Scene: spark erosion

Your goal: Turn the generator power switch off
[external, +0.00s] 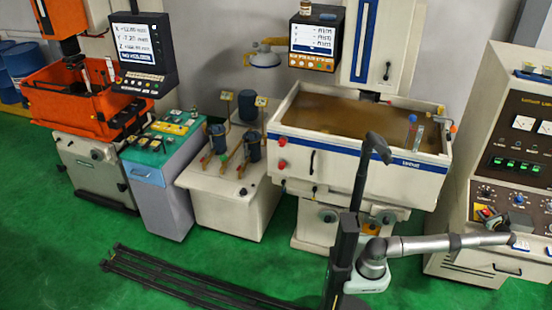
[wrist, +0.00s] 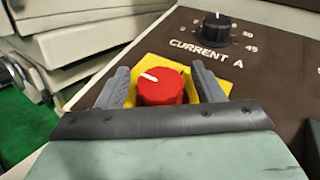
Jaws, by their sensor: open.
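The generator power switch is a red rotary knob (wrist: 162,87) on a yellow plate (wrist: 150,68), with a white pointer line aimed to the upper left. In the wrist view it sits between the two grey fingers of my gripper (wrist: 160,86). The fingers are apart, one on each side of the knob, and I see a gap on both sides. In the external view my gripper (external: 490,217) is at the lower left of the generator panel, at the yellow plate (external: 482,211). The gripper partly covers the switch there.
A black current knob (wrist: 216,24) stands just behind and to the right of the switch. The generator cabinet (external: 460,187) carries other knobs, green displays (external: 517,166) and meters (external: 523,123). The tank machine (external: 335,148) stands to its left. A rail (external: 190,277) runs along the open green floor.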

